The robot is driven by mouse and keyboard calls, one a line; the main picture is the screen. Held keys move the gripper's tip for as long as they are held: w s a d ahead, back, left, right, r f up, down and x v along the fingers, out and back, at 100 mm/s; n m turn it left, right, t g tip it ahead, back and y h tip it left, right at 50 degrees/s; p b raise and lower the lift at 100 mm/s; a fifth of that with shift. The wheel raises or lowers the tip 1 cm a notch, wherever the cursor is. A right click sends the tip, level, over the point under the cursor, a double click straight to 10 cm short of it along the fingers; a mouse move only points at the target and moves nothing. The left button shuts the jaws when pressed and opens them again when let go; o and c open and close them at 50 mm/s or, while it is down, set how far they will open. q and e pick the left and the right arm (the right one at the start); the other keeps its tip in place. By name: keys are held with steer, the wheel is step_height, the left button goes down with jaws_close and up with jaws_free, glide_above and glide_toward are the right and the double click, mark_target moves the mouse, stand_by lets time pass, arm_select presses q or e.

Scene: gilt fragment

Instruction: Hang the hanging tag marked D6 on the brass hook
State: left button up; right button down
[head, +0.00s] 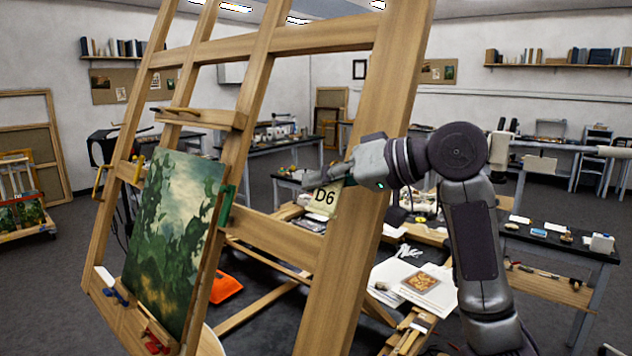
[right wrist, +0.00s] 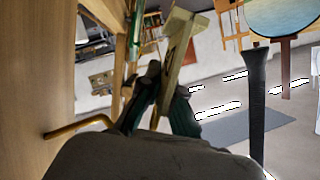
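The hanging tag marked D6 (head: 323,199) is a pale card with dark lettering. In the right wrist view the dark fingers of this gripper (right wrist: 165,84) are closed on the pale tag (right wrist: 178,55). A brass hook (right wrist: 78,126) sticks out of the wood at the left of that view, apart from the tag. In the head view I cannot make out this hook near the gripper. My left gripper is not in view.
The large wooden easel holds a green landscape painting (head: 175,235). Yellow brackets (head: 100,180) sit on its left upright. Behind the arm, a worktable carries papers (head: 425,285) and clutter. Open grey floor (head: 60,300) lies at the left.

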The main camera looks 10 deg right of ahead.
steer(key=shift+w+d, duration=0.75)
steer(key=shift+d, duration=0.25)
steer(key=shift+w+d+r, duration=0.1)
steer(key=shift+d+r, duration=0.05)
steer(key=shift+d, duration=0.1)
stand_by(0.4)
steer(key=shift+w+d+f+n+h, duration=0.45)
steer(key=shift+w+d+f, duration=0.3)
steer(key=shift+d+f, duration=0.25)
steer(key=shift+s+a+f+n, duration=0.15)
steer(key=shift+a+n, duration=0.15)
steer(key=shift+n, duration=0.15)
steer(key=shift+w+d+f+n+t+h, duration=0.15)
steer(key=shift+w+d+n+t+h, duration=0.1)
steer(key=shift+n+t+h, duration=0.3)
